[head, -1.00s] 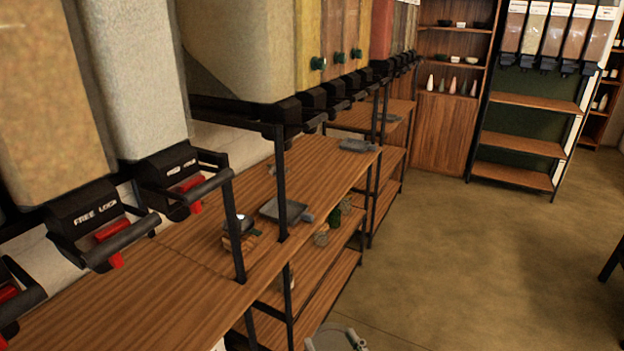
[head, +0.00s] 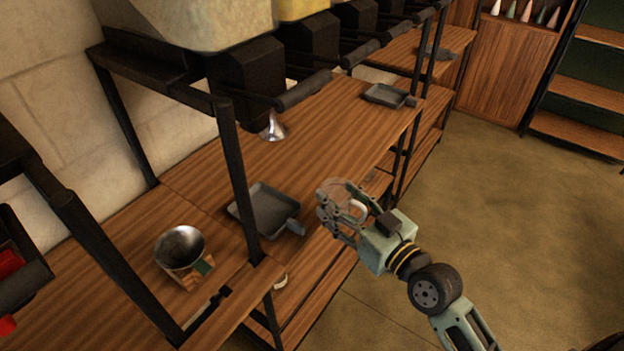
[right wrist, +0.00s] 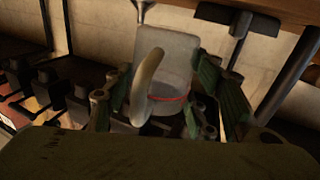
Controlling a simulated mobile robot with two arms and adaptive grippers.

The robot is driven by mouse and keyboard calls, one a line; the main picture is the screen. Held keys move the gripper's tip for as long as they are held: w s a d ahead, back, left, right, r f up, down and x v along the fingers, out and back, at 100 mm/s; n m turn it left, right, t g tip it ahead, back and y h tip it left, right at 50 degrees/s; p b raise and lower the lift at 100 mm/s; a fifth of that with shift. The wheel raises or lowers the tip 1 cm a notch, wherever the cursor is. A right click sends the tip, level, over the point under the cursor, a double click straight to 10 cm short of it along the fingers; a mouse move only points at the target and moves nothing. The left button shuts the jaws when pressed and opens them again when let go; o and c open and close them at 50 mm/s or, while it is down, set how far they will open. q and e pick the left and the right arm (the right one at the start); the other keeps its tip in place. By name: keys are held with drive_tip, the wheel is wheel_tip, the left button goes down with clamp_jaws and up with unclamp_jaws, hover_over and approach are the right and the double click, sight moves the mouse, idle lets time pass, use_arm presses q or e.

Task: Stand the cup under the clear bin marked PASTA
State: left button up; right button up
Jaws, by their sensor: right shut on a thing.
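My right gripper (head: 338,206) is shut on a pale, see-through cup (head: 335,193) with a white handle, just off the front edge of the wooden counter. In the right wrist view the cup (right wrist: 172,60) sits between the green fingers, its curved handle towards the camera and a thin red line near one end. Clear bins with black dispensers (head: 252,85) hang over the counter; only their lower parts show. No PASTA label can be read now. My left gripper is not in view.
A grey scoop tray (head: 266,208) and a metal bowl (head: 180,247) on a wooden stand lie on the counter (head: 310,140). A small metal funnel (head: 273,128) shows below a dispenser. Black posts (head: 238,185) rise along the counter's front. Floor at right is open.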

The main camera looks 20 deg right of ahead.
drive_tip(key=shift+n+y, duration=0.3)
drive_tip(key=shift+y, duration=0.2)
drive_tip(key=w+d+r, duration=0.1)
drive_tip(key=w, duration=0.1)
drive_tip(key=w+d+r+b, duration=0.1)
drive_tip(key=w, duration=0.1)
drive_tip(key=w+d+r, duration=0.1)
drive_tip(key=w+d, duration=0.1)
drive_tip(key=shift+d, duration=0.1)
drive_tip(key=w+d+r, duration=0.3)
drive_tip(key=w+r, duration=0.1)
drive_tip(key=w+a+f, duration=0.4)
drive_tip(key=a, duration=0.1)
drive_tip(key=w+a+f, duration=0.2)
drive_tip(key=w, duration=0.1)
drive_tip(key=shift+a+f, duration=0.15)
drive_tip(key=shift+a, duration=0.2)
drive_tip(key=shift+w+a+f, duration=0.1)
drive_tip(key=shift+f, duration=0.1)
drive_tip(key=shift+f+b, duration=0.5)
drive_tip(key=shift+f, duration=1.45)
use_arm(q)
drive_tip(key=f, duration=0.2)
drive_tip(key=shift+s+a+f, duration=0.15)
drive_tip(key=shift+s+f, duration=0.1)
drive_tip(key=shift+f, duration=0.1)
